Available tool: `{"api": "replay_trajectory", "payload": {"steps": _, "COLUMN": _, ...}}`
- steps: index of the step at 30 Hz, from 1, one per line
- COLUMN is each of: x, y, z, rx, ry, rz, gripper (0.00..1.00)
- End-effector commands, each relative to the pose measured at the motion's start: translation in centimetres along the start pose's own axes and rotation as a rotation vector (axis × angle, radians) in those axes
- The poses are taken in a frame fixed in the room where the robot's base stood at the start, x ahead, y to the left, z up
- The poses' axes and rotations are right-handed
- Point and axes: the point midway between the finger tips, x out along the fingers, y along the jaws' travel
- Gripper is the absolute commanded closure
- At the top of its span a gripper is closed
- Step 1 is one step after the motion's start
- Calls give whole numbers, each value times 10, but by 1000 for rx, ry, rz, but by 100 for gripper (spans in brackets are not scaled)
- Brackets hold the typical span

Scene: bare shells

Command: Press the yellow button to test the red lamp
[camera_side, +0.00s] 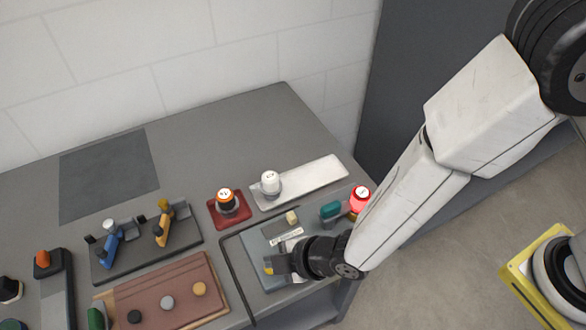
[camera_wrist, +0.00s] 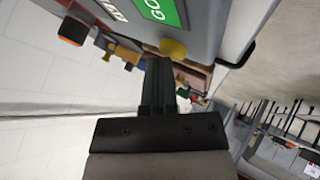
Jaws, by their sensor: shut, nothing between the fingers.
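The yellow button (camera_wrist: 173,48) is round and sits on a grey panel (camera_side: 259,246). In the side view only a small yellow bit of it (camera_side: 268,270) shows beside my fingers. My gripper (camera_side: 273,265) is shut and empty, low over the front of the panel. In the wrist view the shut fingertips (camera_wrist: 159,62) are right beside the button; I cannot tell whether they touch it. The red lamp (camera_side: 360,197) stands at the panel's right end, beside my forearm, and looks bright red, as if lit.
A teal part (camera_side: 330,210) and a cream knob (camera_side: 291,217) are on the panel. Behind stand a red base with an orange-topped knob (camera_side: 226,198) and a white plate (camera_side: 315,182). Levers (camera_side: 163,228) and a brown board (camera_side: 165,292) lie left. The back of the table is clear.

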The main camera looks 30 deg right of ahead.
Motion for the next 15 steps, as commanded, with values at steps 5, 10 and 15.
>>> {"api": "replay_trajectory", "payload": {"steps": 5, "x": 0, "y": 0, "z": 1, "rx": 0, "ry": -2, "rz": -1, "gripper": 100}}
{"api": "replay_trajectory", "payload": {"steps": 10, "x": -2, "y": 1, "z": -1, "rx": 0, "ry": -2, "rz": -1, "gripper": 100}}
{"api": "replay_trajectory", "payload": {"steps": 15, "x": -7, "y": 4, "z": -4, "rx": 0, "ry": -2, "rz": -1, "gripper": 100}}
